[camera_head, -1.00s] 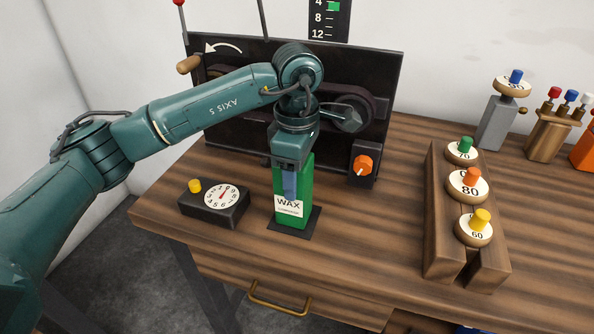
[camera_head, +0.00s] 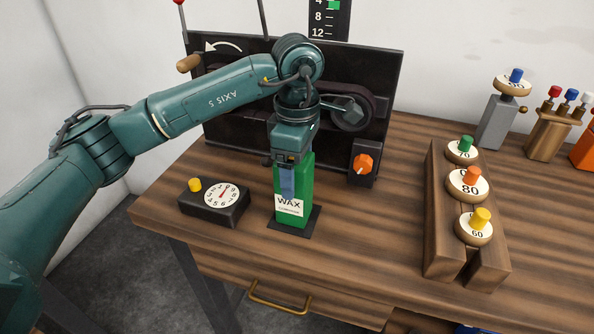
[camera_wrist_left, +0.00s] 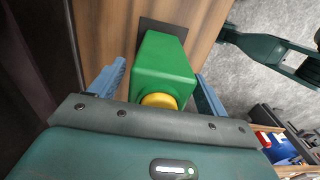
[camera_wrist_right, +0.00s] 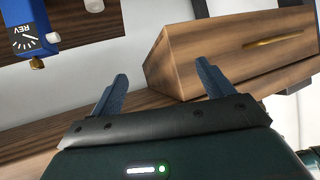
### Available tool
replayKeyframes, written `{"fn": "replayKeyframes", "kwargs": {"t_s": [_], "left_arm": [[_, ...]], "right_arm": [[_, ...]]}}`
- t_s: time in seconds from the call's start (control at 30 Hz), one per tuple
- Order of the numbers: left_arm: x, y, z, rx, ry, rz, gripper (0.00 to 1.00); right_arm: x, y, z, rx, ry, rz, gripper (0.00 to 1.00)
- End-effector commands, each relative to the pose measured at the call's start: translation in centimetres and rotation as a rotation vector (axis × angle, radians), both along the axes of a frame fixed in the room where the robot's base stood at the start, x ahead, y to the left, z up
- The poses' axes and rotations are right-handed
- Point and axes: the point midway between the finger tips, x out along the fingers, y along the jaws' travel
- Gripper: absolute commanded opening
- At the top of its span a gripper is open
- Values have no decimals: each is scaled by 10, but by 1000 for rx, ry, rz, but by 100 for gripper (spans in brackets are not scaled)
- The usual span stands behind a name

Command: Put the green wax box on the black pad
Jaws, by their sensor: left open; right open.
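The green wax box (camera_head: 300,198) stands upright on the black pad (camera_head: 308,224) near the table's front edge. Its white WAX label faces the front. In the left wrist view the green box (camera_wrist_left: 164,66) has a yellow round knob on its near end, and the black pad (camera_wrist_left: 163,26) shows beyond it. My left gripper (camera_head: 288,192) is open around the box's upper part, pointing down. In the left wrist view its blue fingers (camera_wrist_left: 160,88) lie on both sides of the box, with gaps visible. My right gripper (camera_wrist_right: 160,95) is open and empty.
A timer box with a dial (camera_head: 214,204) stands close left of the pad. A black machine panel (camera_head: 240,120) with an orange knob (camera_head: 363,166) rises behind. A wooden rack (camera_head: 437,225) with weights is to the right. Table between pad and rack is clear.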

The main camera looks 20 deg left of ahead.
Motion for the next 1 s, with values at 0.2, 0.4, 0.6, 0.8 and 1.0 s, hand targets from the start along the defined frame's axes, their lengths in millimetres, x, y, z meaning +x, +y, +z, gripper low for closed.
{"fn": "replayKeyframes", "kwargs": {"t_s": [0.2,0.4,0.6,0.8,1.0], "left_arm": [[1,-1,46,-1,-5,-1,76],[0,-1,86,-1,-4,-1,76],[0,0,107,0,-2,0,76],[0,0,110,0,0,-1,76],[0,0,110,0,0,-1,76]], "right_arm": [[0,0,-6,8,1,-4,80],[1,0,-7,15,0,-5,80],[1,0,-3,14,-3,-5,80],[1,-1,-3,10,-3,-4,80],[1,-1,-4,5,-2,-1,80]]}}
